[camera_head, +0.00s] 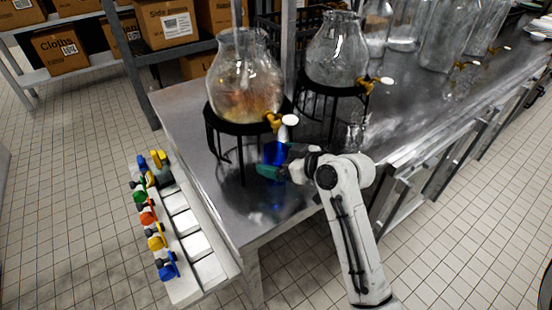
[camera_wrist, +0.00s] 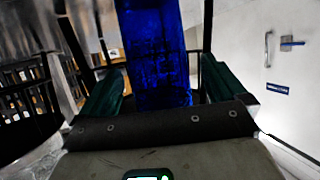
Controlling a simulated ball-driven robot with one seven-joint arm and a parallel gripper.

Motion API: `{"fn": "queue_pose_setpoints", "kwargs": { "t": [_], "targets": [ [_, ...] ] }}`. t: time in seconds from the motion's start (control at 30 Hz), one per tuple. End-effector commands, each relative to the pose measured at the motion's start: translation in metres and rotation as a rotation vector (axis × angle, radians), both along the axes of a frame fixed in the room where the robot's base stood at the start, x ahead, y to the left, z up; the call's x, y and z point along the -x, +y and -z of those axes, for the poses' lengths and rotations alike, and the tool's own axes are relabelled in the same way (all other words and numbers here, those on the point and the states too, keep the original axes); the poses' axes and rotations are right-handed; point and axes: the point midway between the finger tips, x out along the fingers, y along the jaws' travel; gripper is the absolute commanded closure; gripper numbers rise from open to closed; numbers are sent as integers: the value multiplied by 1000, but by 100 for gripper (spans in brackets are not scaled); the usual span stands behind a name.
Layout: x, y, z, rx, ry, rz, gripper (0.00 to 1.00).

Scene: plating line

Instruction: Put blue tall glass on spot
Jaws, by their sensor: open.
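The blue tall glass (camera_head: 275,154) stands upright on the metal counter, below the gold tap of the nearer glass dispenser. It also shows in the wrist view (camera_wrist: 158,55), large and between my two green fingers. My gripper (camera_head: 271,171) is at the glass from the front, with its fingers apart on either side of it. In the wrist view my gripper (camera_wrist: 158,90) is open, and a gap shows beside the glass on the right. The glass's top is out of the wrist view. No marked spot can be made out on the counter.
The nearer dispenser (camera_head: 245,80) stands on a black wire stand (camera_head: 212,137) close behind the glass. A second dispenser (camera_head: 337,50) and a clear glass (camera_head: 354,133) are to the right. The metal counter (camera_head: 190,107) has bare room at left. A rack with coloured valves (camera_head: 182,222) adjoins its left end.

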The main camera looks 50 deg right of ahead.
Motion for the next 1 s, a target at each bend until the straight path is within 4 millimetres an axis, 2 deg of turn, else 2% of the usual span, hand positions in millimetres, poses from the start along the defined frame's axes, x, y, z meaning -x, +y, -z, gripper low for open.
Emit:
{"fn": "queue_pose_setpoints", "kwargs": {
  "t": [0.3,0.5,0.7,1.0],
  "targets": [
    [55,-2,-21,0,-2,3,3],
    [81,-2,-33,1,-1,2,3],
    [91,-2,-37,0,1,1,3],
    [91,-2,-37,0,0,0,3]
  ]
}}
